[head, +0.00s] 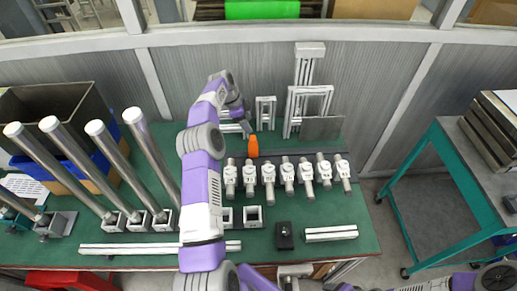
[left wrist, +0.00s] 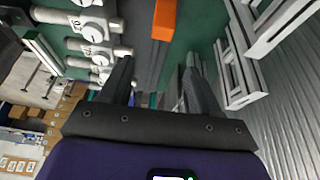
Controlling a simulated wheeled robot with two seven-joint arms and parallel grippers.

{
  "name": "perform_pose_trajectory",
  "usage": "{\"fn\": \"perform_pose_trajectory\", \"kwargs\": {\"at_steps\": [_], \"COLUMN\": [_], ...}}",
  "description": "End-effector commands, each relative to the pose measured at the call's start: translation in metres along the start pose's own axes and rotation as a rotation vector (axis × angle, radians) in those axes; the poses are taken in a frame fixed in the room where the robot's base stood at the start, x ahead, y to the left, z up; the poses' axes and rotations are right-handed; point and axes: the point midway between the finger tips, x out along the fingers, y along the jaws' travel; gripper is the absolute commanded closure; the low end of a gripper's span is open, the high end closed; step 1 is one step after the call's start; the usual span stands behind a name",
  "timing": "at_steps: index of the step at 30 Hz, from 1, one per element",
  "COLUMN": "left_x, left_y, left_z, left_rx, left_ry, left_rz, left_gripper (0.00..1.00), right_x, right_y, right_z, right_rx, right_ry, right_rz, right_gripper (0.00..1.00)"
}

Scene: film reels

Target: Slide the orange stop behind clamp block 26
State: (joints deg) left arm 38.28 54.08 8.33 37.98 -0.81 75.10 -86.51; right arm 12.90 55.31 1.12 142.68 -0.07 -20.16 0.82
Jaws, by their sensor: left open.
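The orange stop (head: 253,146) stands at the back of the bench, behind the row of clamp blocks, near its left end. It also shows at the top of the left wrist view (left wrist: 164,18), on a dark strip. Several white clamp blocks (head: 286,173) hold grey cylinders in a row; they also show at the left of the left wrist view (left wrist: 93,31). Their number labels are too small to read surely, so I cannot tell which is 26. My left gripper (left wrist: 158,62) is open and empty, its fingers apart and short of the stop. My right gripper is not seen.
Metal frames (head: 308,100) stand behind the row, close to the left gripper. Tall grey tubes (head: 107,148) lean at the left. Square holders (head: 253,217), a black block (head: 284,235) and pale bars lie in front. A green cart (head: 440,190) stands at the right.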

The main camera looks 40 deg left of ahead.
Motion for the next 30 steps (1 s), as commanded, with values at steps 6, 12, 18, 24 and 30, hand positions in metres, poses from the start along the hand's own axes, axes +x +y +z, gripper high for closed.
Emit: {"fn": "perform_pose_trajectory", "kwargs": {"at_steps": [6, 12, 18, 24, 30], "left_x": [0.042, 0.053, 0.082, 0.111, 0.122], "left_y": [0.0, 0.0, 0.0, 0.0, 0.0], "left_z": [0.018, 0.019, 0.019, 0.019, 0.019], "left_rx": [-0.001, -0.001, -0.001, -0.001, -0.001], "left_ry": [0.0, 0.0, 0.0, 0.0, 0.0], "left_rz": [-0.002, -0.001, 0.001, 0.001, -0.002], "left_gripper": [0.38, 0.38, 0.38, 0.38, 0.38], "right_x": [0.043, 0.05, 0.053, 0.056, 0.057], "right_y": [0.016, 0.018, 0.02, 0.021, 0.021], "right_z": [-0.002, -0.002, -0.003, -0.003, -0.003], "right_rx": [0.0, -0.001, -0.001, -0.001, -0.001], "right_ry": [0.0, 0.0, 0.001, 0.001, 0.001], "right_rz": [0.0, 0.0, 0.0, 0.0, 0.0], "right_gripper": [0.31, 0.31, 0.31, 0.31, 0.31]}}
